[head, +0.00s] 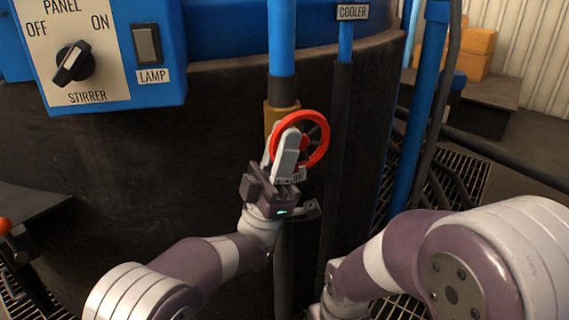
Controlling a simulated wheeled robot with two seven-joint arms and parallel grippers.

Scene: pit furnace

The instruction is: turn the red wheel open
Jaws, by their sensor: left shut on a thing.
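The red wheel (325,143) is a round handwheel with dark spokes, mounted on a brass-coloured valve body (272,116) on a vertical blue pipe (281,40). My left gripper (287,140) is at the wheel's left side, with its fingers shut on the rim. The fingers and gripper body hide the wheel's lower left part and some of the valve. A small label just below the wheel is partly hidden. My right arm comes in from the right, but its gripper does not show.
A blue control panel (105,50) with a stirrer knob (74,63) and a lamp switch (147,44) is at upper left. A second pipe, labelled cooler (352,12), runs close to the wheel's right. The dark furnace wall (150,150) stands behind.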

